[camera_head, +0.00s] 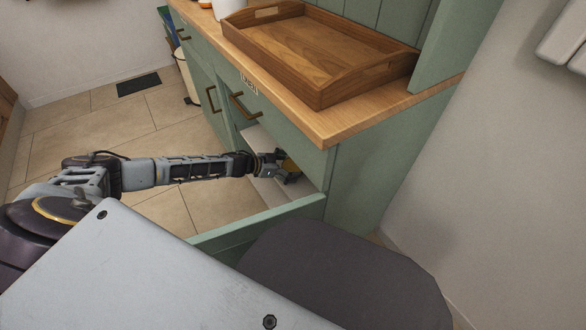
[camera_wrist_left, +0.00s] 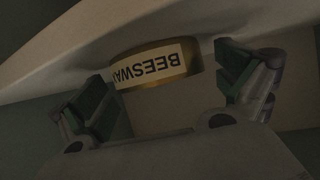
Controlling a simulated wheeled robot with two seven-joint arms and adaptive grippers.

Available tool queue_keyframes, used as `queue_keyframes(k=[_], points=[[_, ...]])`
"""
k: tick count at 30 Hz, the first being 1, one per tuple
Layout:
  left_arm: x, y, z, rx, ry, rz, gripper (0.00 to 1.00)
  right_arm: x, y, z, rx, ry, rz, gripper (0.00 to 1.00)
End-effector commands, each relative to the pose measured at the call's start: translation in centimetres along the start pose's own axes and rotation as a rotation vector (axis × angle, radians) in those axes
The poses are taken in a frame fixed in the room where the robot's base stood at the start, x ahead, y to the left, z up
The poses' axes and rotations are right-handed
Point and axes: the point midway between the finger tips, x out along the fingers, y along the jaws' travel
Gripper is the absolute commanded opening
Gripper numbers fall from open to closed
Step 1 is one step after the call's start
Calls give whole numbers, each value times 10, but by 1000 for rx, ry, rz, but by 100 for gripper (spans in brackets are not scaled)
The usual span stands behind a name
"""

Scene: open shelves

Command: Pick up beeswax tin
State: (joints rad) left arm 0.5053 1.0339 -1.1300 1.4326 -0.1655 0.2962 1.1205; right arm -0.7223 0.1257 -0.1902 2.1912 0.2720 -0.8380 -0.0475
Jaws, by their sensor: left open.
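The beeswax tin (camera_wrist_left: 158,66) is a round gold tin with a pale label that reads upside down in the left wrist view. It sits on a pale shelf inside the green cabinet. A small yellow part of the tin (camera_head: 290,164) shows at my left gripper (camera_head: 284,174) in the head view. My left gripper is open, with one finger on each side of the tin in the wrist view. I cannot tell whether either finger touches it. My right gripper is not in view.
The green cabinet (camera_head: 375,150) has an open door (camera_head: 255,220) below my left arm. A wooden tray (camera_head: 320,50) stands on the wooden counter (camera_head: 345,118) above. A dark rounded seat (camera_head: 340,275) is in front. Tiled floor (camera_head: 110,115) is open at left.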

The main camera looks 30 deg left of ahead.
Motion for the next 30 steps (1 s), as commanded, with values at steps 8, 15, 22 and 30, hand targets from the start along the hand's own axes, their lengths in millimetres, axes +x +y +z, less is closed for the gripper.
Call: queue_keyframes(k=[8,15,22,30], points=[[0,0,0,0,0,0,76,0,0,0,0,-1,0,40],[0,0,0,0,0,0,45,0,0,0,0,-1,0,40],[0,0,-1,1,2,0,39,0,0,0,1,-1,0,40],[-2,-1,-5,1,2,0,39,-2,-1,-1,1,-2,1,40]])
